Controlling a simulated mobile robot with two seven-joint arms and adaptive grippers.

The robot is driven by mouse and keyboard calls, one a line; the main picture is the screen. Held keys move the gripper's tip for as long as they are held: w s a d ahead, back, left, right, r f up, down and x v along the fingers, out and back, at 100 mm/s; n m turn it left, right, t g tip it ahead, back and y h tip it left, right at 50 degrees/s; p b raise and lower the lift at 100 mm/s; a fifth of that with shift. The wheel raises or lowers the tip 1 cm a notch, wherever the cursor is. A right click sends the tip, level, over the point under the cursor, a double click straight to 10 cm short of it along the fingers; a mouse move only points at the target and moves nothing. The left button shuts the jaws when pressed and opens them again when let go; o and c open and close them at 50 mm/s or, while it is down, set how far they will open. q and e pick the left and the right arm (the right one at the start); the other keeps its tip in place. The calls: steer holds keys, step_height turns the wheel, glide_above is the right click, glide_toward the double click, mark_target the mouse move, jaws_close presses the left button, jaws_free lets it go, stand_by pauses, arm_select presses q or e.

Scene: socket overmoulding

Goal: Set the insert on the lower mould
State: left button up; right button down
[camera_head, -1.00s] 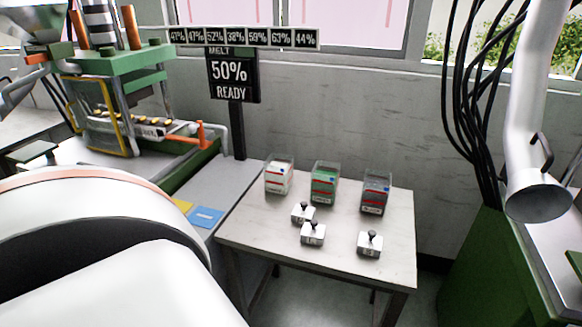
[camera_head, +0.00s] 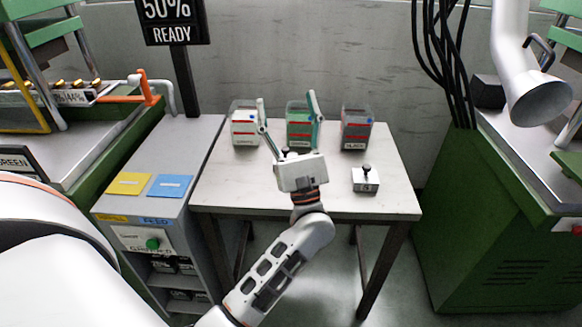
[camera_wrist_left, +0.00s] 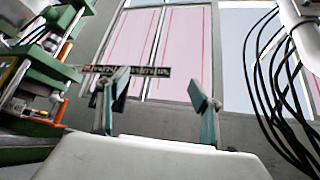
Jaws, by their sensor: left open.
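The left press (camera_head: 100,128) stands at the left edge with an orange handle (camera_head: 140,88). A row of several small brass-coloured pieces (camera_head: 62,86) sits on its front strip. I cannot tell which part is the lower mould or the insert. On the table, a white block with a black knob (camera_head: 366,181) stands at the right. The other knobbed blocks are mostly hidden behind my left gripper (camera_head: 286,98). That gripper is open, with its fingers pointing up over the table, apparently empty. It also shows open in the left wrist view (camera_wrist_left: 158,82). My right gripper is not in view.
Three clear bins, with white (camera_head: 245,128), green (camera_head: 299,130) and grey (camera_head: 356,130) contents, stand at the table's back. A grey cabinet (camera_head: 190,150) carries a yellow card (camera_head: 129,184) and a blue card (camera_head: 170,186). A green machine (camera_head: 490,220) stands right. The table's (camera_head: 400,200) front right is clear.

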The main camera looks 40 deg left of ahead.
arm_select(q)
steer(key=a+f+n+g+y+b, duration=0.25)
steer(key=a+n+g, duration=0.35)
steer(key=n+g, duration=1)
steer(key=n+h+b, duration=0.6)
steer(key=n+h, duration=0.8)
steer(key=n, duration=1.2)
glide_toward(285, 153)
steer(key=x, duration=0.3)
steer(key=shift+a+f, duration=0.15)
steer(key=shift+a, duration=0.3)
steer(key=shift+a+f, duration=0.2)
steer(key=shift+a, duration=0.25)
steer(key=x, duration=0.5)
steer(key=shift+d+f, duration=0.1)
steer(key=shift+f, duration=0.15)
steer(key=shift+a, duration=0.2)
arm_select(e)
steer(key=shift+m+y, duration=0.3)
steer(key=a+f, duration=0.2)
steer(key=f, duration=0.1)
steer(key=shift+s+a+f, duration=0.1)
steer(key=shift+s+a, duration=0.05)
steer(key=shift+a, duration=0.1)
arm_select(q)
steer(key=shift+c, duration=0.4)
